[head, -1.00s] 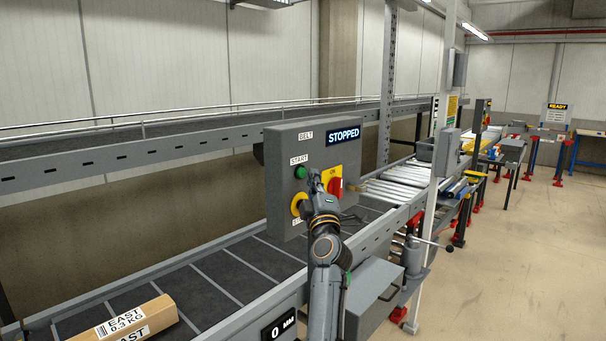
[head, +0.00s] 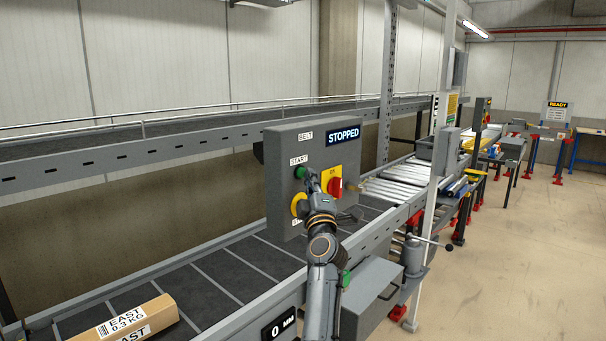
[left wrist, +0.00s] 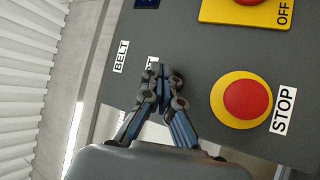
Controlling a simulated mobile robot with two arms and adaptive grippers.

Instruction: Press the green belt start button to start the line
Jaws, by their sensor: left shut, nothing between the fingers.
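The grey control box (head: 283,146) carries a green start button (head: 299,172) under its START label. Its display (head: 343,136) reads STOPPED. My left gripper (head: 309,174) is shut and empty, with its fingertips at the right edge of the green button. I cannot tell whether they touch it. In the left wrist view the closed fingers (left wrist: 160,74) point at the panel and partly cover the START label; the green button is hidden behind them. My right gripper is not in view.
A red stop button (left wrist: 247,99) on a yellow collar sits beside the fingers in the wrist view. A red switch (head: 336,188) on a yellow plate is right of the start button. An EAST carton (head: 124,322) lies on the belt (head: 215,284).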

